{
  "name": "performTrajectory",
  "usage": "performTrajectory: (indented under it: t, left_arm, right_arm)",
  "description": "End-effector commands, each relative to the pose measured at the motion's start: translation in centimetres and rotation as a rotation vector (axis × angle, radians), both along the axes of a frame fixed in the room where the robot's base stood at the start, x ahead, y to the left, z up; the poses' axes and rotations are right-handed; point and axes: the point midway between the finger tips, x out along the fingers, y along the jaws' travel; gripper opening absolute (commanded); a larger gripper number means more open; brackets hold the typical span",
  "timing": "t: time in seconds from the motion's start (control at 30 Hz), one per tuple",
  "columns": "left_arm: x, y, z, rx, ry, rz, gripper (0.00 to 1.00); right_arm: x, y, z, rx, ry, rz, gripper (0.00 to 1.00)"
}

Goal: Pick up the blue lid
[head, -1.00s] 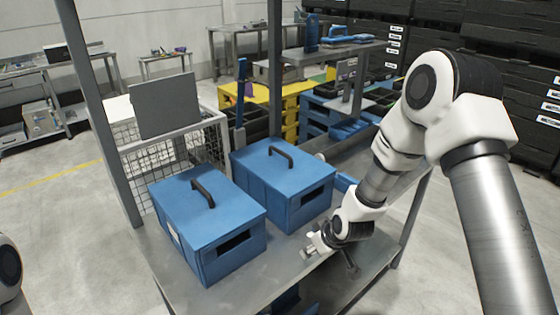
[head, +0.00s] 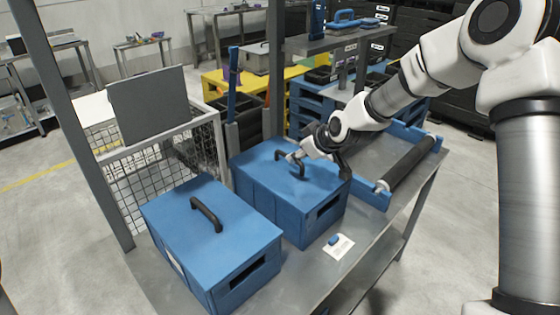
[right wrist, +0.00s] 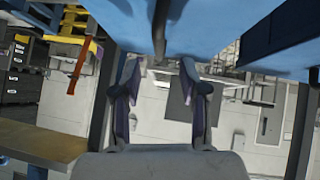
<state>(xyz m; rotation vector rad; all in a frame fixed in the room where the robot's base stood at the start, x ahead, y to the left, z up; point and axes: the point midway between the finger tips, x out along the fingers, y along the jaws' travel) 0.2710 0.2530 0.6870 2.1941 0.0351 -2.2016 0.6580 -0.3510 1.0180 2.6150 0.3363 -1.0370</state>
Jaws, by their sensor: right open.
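Two blue boxes stand side by side on the metal table, each with a flat blue lid and a dark arched handle. The nearer lid (head: 180,225) is at left, with its handle (head: 205,213). The farther lid (head: 262,165) is at right, with its handle (head: 290,163). My right gripper (head: 291,158) is at the farther handle, open. In the right wrist view its fingers (right wrist: 160,66) stand apart, with the dark handle (right wrist: 159,20) ahead between them and the blue lid (right wrist: 210,30) above. Whether they touch is unclear. My left gripper is out of view.
A white card with a small blue piece (head: 334,240) lies on the table's front edge. A dark roller (head: 410,165) in a blue frame lies right of the boxes. A wire-mesh cage (head: 160,170) and a grey post (head: 80,130) stand behind and left.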

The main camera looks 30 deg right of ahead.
Motion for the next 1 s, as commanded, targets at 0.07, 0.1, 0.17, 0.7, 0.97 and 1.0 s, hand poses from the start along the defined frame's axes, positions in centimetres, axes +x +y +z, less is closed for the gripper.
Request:
performTrajectory:
  t: [0.07,0.1,0.17,0.7,0.97,1.0]
  left_arm:
    - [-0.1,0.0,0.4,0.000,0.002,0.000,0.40]
    - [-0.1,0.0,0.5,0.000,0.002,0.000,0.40]
    - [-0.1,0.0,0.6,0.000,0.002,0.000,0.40]
    - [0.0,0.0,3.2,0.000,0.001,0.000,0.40]
    - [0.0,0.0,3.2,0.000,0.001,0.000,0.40]
    - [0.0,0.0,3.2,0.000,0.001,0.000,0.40]
  right_arm:
    - [0.5,0.1,-0.5,-0.003,0.003,0.001,0.43]
    - [0.9,0.1,-0.8,-0.004,0.002,0.001,0.43]
    - [1.2,0.2,-1.2,-0.003,0.002,0.002,0.43]
    - [5.3,0.6,-5.2,0.001,0.001,0.001,0.43]
    - [5.3,0.6,-5.2,0.001,0.002,0.001,0.00]
    - [5.3,0.6,-5.2,0.001,0.002,0.001,0.00]
